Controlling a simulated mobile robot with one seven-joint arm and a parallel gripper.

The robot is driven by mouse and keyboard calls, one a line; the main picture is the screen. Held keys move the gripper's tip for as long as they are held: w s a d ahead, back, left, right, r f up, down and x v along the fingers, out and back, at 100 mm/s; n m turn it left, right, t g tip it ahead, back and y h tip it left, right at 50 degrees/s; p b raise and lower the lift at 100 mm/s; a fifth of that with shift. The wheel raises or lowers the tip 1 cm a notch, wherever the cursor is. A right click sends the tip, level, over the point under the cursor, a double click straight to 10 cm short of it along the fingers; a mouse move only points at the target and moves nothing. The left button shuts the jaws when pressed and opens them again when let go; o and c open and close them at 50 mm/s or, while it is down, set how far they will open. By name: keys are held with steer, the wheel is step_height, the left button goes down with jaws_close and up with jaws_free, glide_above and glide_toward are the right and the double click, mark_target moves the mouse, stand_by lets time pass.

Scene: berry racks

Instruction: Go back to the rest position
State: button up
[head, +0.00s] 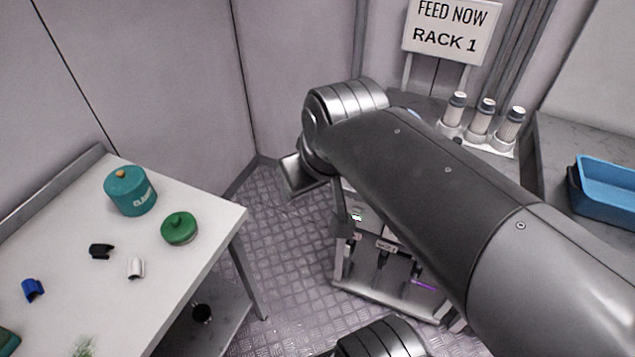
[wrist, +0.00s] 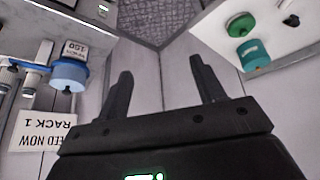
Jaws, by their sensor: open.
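My gripper shows in the wrist view (wrist: 160,85), with its two dark fingers spread apart and nothing between them. It hangs in free air, pointing toward the walls and floor. In the head view my arm crosses from the lower right to the middle, and the gripper's fingers are hidden there behind the arm. No object is in the gripper's grasp.
A white table (head: 190,268) at left holds a teal canister (head: 131,192), a green lid (head: 179,229) and small clips. Metal floor (head: 280,240) lies between.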

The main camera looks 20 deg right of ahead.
steer(key=shift+s+d+f+m, duration=0.3)
steer(key=shift+s+m, duration=0.1)
steer(key=shift+s, duration=0.1)
steer(key=shift+s+d+f+m, duration=0.2)
steer(key=shift+s+f+m, duration=0.1)
steer(key=shift+s+m, duration=0.15)
